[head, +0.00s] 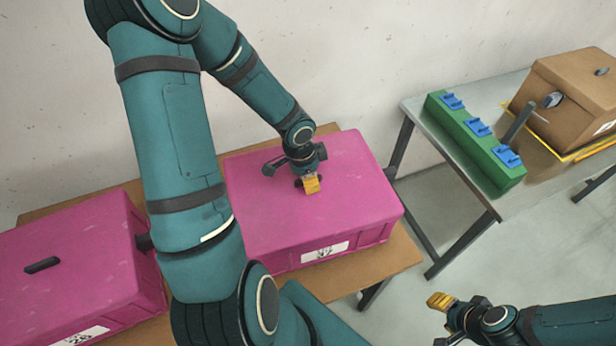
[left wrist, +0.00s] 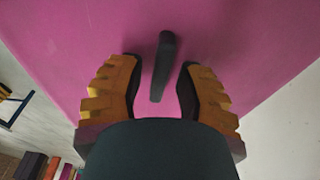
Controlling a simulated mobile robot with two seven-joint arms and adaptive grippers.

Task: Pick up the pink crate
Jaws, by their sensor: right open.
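A pink crate (head: 330,225) with a closed lid and a white label stands on the wooden table (head: 375,268). A second pink crate (head: 90,255) with a black lid handle (head: 42,265) stands to its left. My left gripper (head: 311,185) is over the lid of the right-hand crate. In the left wrist view its yellow fingers (left wrist: 158,95) are spread, one on each side of the black handle (left wrist: 163,65), with gaps showing on both sides. My right gripper (head: 442,302) is open and empty at the lower right, away from the crates.
A grey table (head: 420,105) at the right holds a green block with blue clips (head: 475,140) and a brown box (head: 570,95) on a yellow-edged base. A pale wall (head: 400,40) is close behind the crates. Floor shows between the tables.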

